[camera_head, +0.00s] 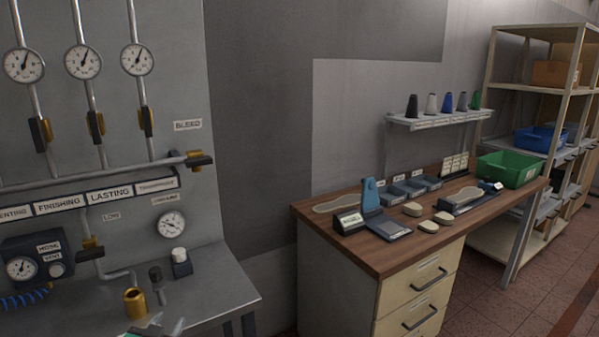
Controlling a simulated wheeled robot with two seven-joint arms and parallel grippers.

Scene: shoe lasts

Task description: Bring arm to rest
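My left gripper (166,327) just shows at the bottom edge of the head view, in front of the grey metal bench (215,290). Only small pale grey tips are in the picture, with a bit of green beside them, and the rest is cut off. Whether it is open or shut, or holds anything, cannot be made out. A brass cup-shaped fitting (135,302) stands close behind the tips. My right gripper is not in view.
A gauge panel (190,90) with pipes and valves rises behind the bench. To the right, a wooden-topped workbench (390,262) carries shoe forms, small trays and a green crate (508,169). Shelving (488,90) stands beyond it. Floor (500,305) shows clear at lower right.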

